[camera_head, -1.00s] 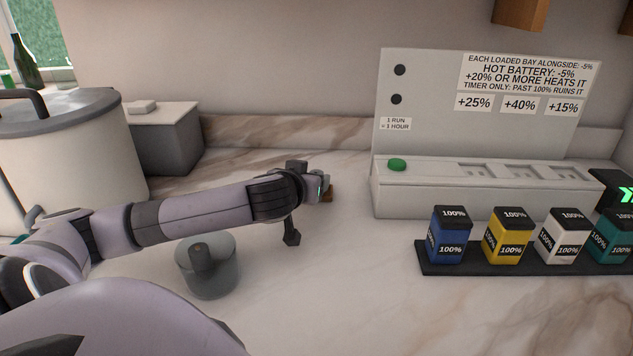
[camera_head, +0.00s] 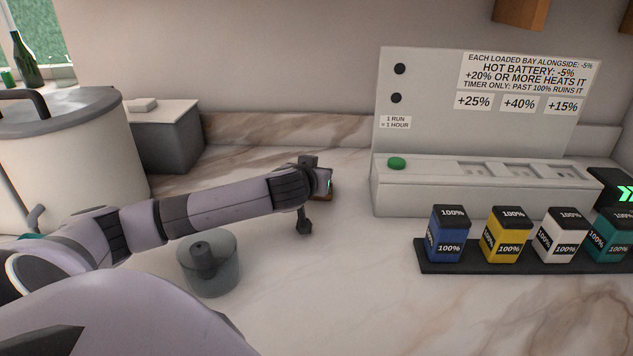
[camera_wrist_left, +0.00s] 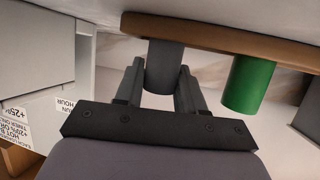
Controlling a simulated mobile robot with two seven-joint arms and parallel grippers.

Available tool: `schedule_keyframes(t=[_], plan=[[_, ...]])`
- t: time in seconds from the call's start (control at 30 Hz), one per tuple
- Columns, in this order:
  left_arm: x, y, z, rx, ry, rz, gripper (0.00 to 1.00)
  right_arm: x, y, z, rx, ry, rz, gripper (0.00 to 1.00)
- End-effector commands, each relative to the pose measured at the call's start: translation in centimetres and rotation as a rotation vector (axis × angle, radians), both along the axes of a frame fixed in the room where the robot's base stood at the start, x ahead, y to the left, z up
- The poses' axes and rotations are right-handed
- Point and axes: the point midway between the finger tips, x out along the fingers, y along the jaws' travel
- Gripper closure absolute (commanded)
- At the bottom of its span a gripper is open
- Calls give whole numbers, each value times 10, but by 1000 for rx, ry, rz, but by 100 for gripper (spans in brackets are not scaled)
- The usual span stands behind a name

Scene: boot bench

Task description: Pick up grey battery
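The grey battery (camera_wrist_left: 165,68) is a plain grey cylinder standing on a wooden holder (camera_wrist_left: 215,38) in the left wrist view, which looks upside down. My left gripper (camera_wrist_left: 160,76) is open, with one finger on each side of the battery. A thin gap shows at the left finger; contact at the right finger is unclear. In the head view my left gripper (camera_head: 326,182) is at the counter's middle, left of the charger, and hides the battery. The wooden holder there shows only as a brown edge (camera_head: 326,197). My right gripper is not in view.
A green cylinder (camera_wrist_left: 249,84) stands beside the battery on the holder. The charger (camera_head: 430,195) is to the right, with a black tray (camera_head: 430,268) of several coloured batteries in front.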

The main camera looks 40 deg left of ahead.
Motion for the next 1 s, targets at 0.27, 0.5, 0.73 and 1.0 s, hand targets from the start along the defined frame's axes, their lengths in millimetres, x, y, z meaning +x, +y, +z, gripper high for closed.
schedule_keyframes(t=[0.27, 0.5, 0.73, 1.0], plan=[[0, 0, 1, 0, -1, 0, 96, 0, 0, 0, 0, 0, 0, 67], [1, 0, 17, 0, -5, 0, 96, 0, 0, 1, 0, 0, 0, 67], [0, 0, 65, 0, -8, -1, 96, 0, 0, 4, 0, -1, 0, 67], [1, 0, 140, -2, -10, 0, 96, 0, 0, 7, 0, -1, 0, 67]])
